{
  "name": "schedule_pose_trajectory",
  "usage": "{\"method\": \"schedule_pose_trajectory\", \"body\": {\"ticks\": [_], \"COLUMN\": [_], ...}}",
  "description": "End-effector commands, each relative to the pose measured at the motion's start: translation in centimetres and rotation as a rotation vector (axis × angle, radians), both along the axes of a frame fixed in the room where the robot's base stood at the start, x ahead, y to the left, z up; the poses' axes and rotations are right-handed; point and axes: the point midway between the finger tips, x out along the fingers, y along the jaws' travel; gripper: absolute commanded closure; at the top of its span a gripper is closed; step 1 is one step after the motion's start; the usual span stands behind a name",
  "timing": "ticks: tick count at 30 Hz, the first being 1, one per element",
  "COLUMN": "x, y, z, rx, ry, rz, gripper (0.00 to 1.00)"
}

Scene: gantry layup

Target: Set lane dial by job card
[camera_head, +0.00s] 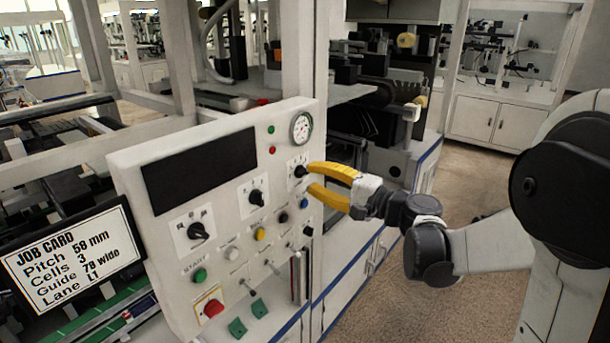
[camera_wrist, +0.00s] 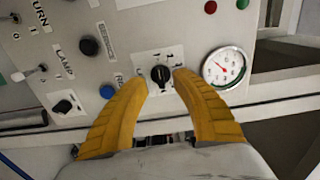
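The white control panel (camera_head: 150,240) carries three black rotary dials in a rising row. My gripper (camera_head: 310,178) is at the upper right dial (camera_head: 299,171). In the wrist view, this dial (camera_wrist: 160,74) sits between the two yellow fingertips of my gripper (camera_wrist: 161,80), with a small gap on each side. The fingers are open. The dial's small label is too blurred to read. The middle dial (camera_head: 256,197) and lower left dial (camera_head: 197,231) stand free.
A pressure gauge (camera_head: 302,127) is close above the dial; it also shows in the wrist view (camera_wrist: 223,67). A blue button (camera_wrist: 107,91) and toggle switches are near. A red stop button (camera_head: 213,307) and green start button (camera_head: 200,275) are lower on the panel.

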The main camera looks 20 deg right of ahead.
Motion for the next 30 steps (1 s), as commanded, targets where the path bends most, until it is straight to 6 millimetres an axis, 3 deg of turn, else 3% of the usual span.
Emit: {"method": "schedule_pose_trajectory", "body": {"ticks": [6,12,30], "x": [-4.1,-6.4,-7.0], "y": [-3.1,-4.7,-4.9], "z": [0.0,0.0,0.0], "rx": [0.0,0.0,-0.005], "ry": [0.0,0.0,0.003], "rz": [-0.004,-0.002,0.002], "gripper": [0.68,0.68,0.68]}}
